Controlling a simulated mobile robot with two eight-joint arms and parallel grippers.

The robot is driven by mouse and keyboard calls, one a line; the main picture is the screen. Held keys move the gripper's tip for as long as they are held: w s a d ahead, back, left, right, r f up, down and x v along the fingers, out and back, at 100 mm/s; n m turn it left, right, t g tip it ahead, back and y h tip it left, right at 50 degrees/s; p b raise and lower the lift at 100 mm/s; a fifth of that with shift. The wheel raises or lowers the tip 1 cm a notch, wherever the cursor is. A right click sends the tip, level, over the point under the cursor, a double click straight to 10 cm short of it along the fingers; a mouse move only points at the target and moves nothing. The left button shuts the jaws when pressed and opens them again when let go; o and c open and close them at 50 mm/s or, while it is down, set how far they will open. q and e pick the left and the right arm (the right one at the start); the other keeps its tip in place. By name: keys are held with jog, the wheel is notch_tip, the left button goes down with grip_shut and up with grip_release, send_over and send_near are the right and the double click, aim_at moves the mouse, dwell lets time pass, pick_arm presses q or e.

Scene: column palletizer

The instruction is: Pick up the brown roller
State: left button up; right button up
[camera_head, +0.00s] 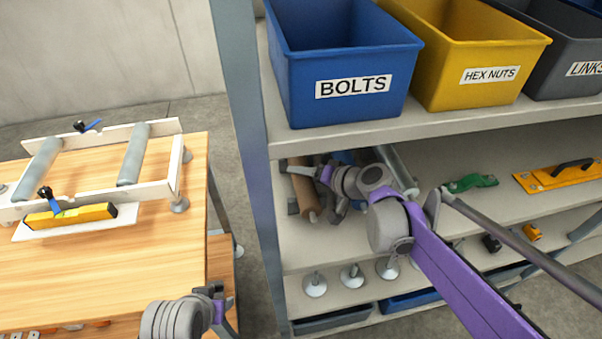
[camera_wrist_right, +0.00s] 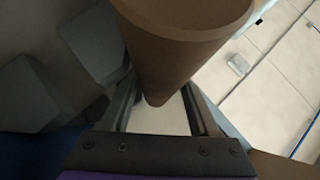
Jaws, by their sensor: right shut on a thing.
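The brown roller (camera_head: 307,197) is at the left end of the shelf's middle level in the head view. In the right wrist view the brown roller (camera_wrist_right: 180,55) stands between the two dark fingers and fills the upper middle. My right gripper (camera_head: 322,170) is shut on it near its far end; the gripper also shows in the right wrist view (camera_wrist_right: 160,108). My left gripper (camera_head: 218,296) is at the bottom of the head view near the bench's right edge, too small to tell its opening.
Blue (camera_head: 345,55), yellow (camera_head: 455,60) and grey bins stand on the shelf above. A grey roller (camera_head: 398,165), a green part (camera_head: 470,183) and an orange tool (camera_head: 556,177) lie right of my gripper. A shelf post (camera_head: 245,130) stands left. A roller frame (camera_head: 95,195) sits on the bench.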

grip_shut()
